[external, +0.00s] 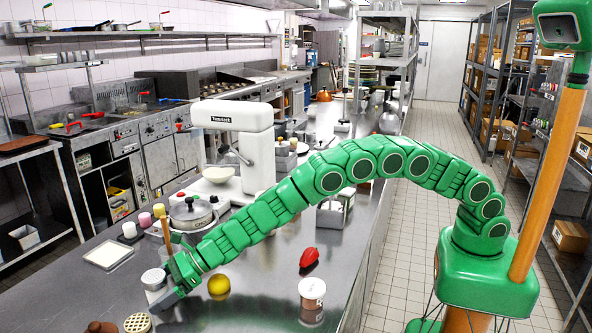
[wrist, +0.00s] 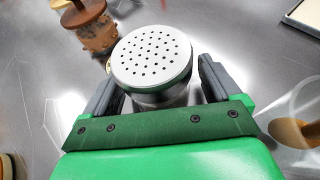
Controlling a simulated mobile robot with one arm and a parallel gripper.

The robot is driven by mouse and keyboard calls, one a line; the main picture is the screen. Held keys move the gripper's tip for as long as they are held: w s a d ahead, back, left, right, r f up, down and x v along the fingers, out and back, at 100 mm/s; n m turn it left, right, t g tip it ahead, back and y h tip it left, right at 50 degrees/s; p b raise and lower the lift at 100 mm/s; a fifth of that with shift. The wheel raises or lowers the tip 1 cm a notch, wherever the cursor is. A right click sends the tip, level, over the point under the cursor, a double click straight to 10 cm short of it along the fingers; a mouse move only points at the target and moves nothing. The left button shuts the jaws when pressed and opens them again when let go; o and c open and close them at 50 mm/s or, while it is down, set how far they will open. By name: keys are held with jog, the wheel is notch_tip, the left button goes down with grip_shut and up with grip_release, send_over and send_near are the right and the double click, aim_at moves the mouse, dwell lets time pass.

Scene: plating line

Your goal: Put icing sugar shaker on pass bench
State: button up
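The icing sugar shaker (wrist: 152,55), with a round pale lid full of small holes, stands between my gripper's fingers in the wrist view. In the external view the shaker (external: 154,279) is a small white-topped cylinder on the steel bench (external: 255,290), partly hidden by my gripper (external: 166,297). My gripper (wrist: 160,92) has one dark finger on each side of the shaker. Small gaps show between the fingers and the shaker, so it looks open around it. The lower part of the shaker is hidden. Which surface is the pass bench is not marked.
A brown turned object (wrist: 92,28) stands close to the shaker. A clear cup with brown contents (wrist: 296,128) is at the right. A pale tray (external: 108,254), a lidded pot (external: 192,213), a yellow ball (external: 219,286) and a white-and-brown tub (external: 312,292) occupy the bench.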

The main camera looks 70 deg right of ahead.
jog(key=shift+r, duration=0.2)
jog(key=shift+v, duration=2.9)
jog(key=shift+s+d+r, duration=0.2)
jog(key=shift+s+d, duration=0.15)
jog(key=shift+d, duration=0.3)
jog(key=shift+v, duration=2.3)
jog(key=shift+a+r, duration=0.1)
